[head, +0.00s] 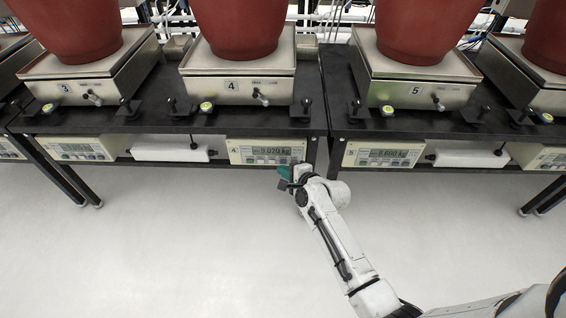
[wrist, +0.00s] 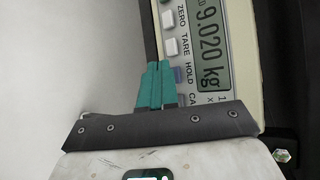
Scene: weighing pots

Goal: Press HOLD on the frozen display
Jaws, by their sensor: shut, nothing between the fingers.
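The display of station 4 (head: 266,151) hangs under the front edge of the bench and reads 9.020 kg. In the wrist view the same display (wrist: 210,45) fills the upper right, turned on its side. Its buttons are labelled ZERO, TARE, HOLD and a partly hidden CAL. The HOLD button (wrist: 180,75) is bluish and lies just right of my fingertips. My gripper (head: 284,172) is shut and empty, its teal fingertips (wrist: 158,68) together at the display's button edge. I cannot tell whether they touch the panel. The fingers hide part of the lower buttons.
Display 5 (head: 382,154), right of my gripper, reads about 8.600 kg. Another display (head: 80,149) hangs at the left. Red pots (head: 240,25) stand on scales (head: 238,85) above the black bench (head: 200,122). Bench legs (head: 335,158) stand near my wrist. The pale floor in front is clear.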

